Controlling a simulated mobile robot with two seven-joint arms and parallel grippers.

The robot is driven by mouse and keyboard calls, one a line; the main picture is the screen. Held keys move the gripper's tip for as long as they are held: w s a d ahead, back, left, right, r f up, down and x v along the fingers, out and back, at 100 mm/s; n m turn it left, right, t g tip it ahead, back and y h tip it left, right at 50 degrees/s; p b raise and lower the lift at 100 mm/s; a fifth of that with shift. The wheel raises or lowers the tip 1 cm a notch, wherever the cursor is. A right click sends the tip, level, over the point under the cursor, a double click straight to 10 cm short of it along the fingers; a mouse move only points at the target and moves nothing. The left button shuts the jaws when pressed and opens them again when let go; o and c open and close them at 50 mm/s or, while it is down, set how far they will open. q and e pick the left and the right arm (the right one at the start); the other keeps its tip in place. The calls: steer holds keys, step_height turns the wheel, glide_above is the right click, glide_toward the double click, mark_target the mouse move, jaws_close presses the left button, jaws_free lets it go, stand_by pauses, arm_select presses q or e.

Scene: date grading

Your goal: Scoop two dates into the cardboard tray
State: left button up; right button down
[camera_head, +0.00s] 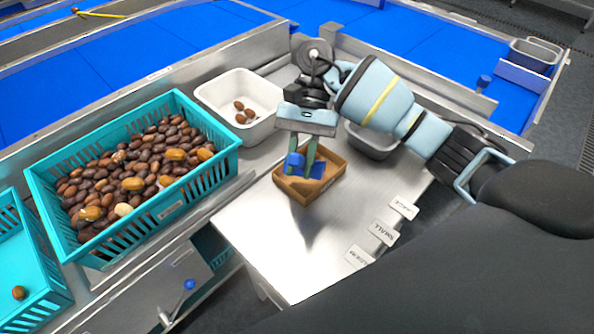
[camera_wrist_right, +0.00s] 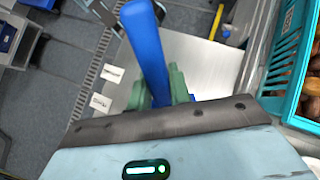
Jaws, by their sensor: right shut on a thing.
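My right gripper (camera_head: 304,157) points down over the cardboard tray (camera_head: 331,181), its green fingers shut on a blue scoop (camera_head: 294,163). The wrist view shows the scoop's blue handle (camera_wrist_right: 147,45) between the fingers (camera_wrist_right: 158,90). The scoop is at or just above the tray; I cannot tell whether they touch. The scoop and fingers hide much of the tray's inside, and I see no dates there. Many brown dates (camera_head: 103,180) fill a teal crate (camera_head: 222,165) at the left, with some yellowish ones among them. My left gripper is out of view.
A white bin (camera_head: 212,92) with a few dates stands behind the tray. A grey bin (camera_head: 371,143) sits beside my right arm. Label cards (camera_head: 383,232) lie along the metal table's right edge. The table front (camera_head: 290,255) is clear. Another teal crate (camera_head: 25,265) holds a date.

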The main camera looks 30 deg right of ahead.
steer(key=shift+w+d+r+g+y, duration=0.55)
steer(key=shift+w+r+g, duration=0.1)
steer(key=shift+r+g, duration=0.1)
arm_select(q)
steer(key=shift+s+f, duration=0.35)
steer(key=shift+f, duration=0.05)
arm_select(e)
steer(key=shift+r, duration=0.1)
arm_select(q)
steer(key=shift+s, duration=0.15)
arm_select(e)
steer(key=shift+d+r, duration=0.1)
steer(key=shift+r, duration=2.55)
steer(key=shift+r+p, duration=0.3)
steer(key=shift+r, duration=0.1)
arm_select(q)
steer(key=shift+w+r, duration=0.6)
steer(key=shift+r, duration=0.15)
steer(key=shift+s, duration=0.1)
